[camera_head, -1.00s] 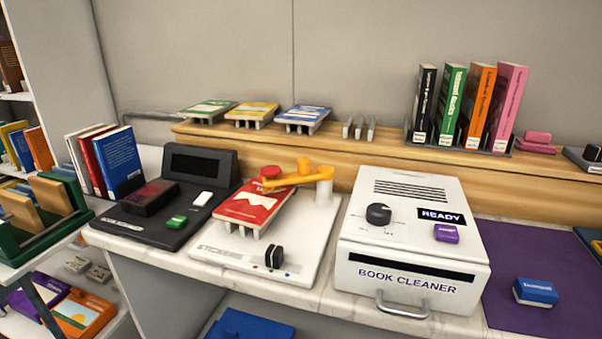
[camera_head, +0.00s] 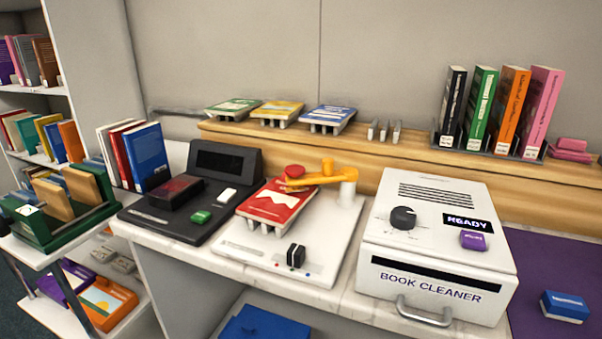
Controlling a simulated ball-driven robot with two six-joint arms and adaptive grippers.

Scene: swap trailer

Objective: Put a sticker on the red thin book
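A thin red book (camera_head: 119,157) stands upright between a white book (camera_head: 106,151) and a blue book (camera_head: 149,157) at the left end of the counter; mostly its spine and top show. A white device (camera_head: 322,244) sits mid-counter with a yellow-orange arm (camera_head: 320,180) and a black knob (camera_head: 296,255). A red block with a white shape (camera_head: 272,205) rests on it, under the arm's red end (camera_head: 293,171). Similar green (camera_head: 233,108), yellow (camera_head: 277,109) and blue (camera_head: 328,115) blocks lie on the wooden ledge. Neither of my grippers shows.
A black scanner-like device (camera_head: 200,190) stands left of the white device. A book cleaner (camera_head: 436,240) reading READY stands right, beside a purple mat (camera_head: 540,250). Several upright books stand on the ledge (camera_head: 410,155). A green crate (camera_head: 50,236) sits on the cart at left.

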